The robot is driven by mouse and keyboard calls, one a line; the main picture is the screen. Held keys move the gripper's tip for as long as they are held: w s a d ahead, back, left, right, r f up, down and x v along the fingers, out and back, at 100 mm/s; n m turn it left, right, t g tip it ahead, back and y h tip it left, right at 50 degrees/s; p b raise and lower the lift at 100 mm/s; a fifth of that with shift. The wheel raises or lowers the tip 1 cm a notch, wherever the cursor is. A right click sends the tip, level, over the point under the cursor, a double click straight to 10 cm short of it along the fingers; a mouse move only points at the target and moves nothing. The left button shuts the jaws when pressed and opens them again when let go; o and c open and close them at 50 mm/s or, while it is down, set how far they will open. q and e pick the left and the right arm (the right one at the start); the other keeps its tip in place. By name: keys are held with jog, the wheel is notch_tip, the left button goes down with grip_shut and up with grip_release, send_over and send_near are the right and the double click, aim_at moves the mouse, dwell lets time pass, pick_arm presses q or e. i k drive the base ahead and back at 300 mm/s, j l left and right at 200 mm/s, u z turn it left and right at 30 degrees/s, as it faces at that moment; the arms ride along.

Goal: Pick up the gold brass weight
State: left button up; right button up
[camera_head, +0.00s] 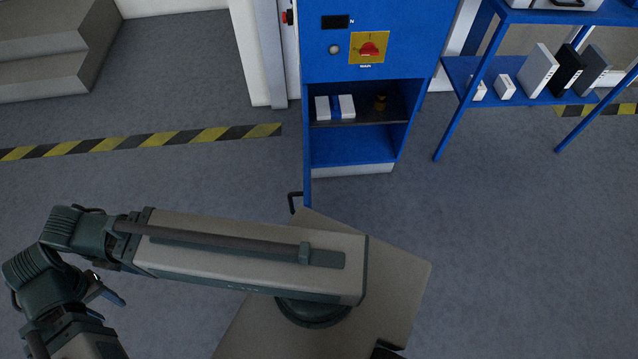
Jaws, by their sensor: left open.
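The gold brass weight (380,102) is small and dark gold. It stands upright on the upper shelf (355,121) inside the open lower part of the blue cabinet (353,160), toward the right side. My left arm stretches across the lower left of the view and folds at its left end. My left gripper (104,288) is only partly made out there, open, far from the weight and with nothing seen in it. My right gripper is not in view.
A blue rack (520,85) stands right, steps (50,45) upper left. The floor between is clear.

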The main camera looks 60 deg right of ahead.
aim_at(381, 101)
jog(key=i+z, duration=0.15)
jog(key=z, duration=0.3)
jog(key=i+z, duration=0.1)
jog(key=z, duration=0.35)
jog(key=i+j+z, duration=0.1)
jog(key=z, duration=0.35)
jog(key=i+j+z, duration=0.15)
jog(key=z, duration=0.3)
jog(key=i+j+z, duration=0.1)
jog(key=z, duration=0.3)
jog(key=i+j+z, duration=0.2)
jog(key=z, duration=0.15)
jog(key=i+j+z, duration=0.15)
jog(key=z, duration=0.25)
jog(key=j, duration=0.1)
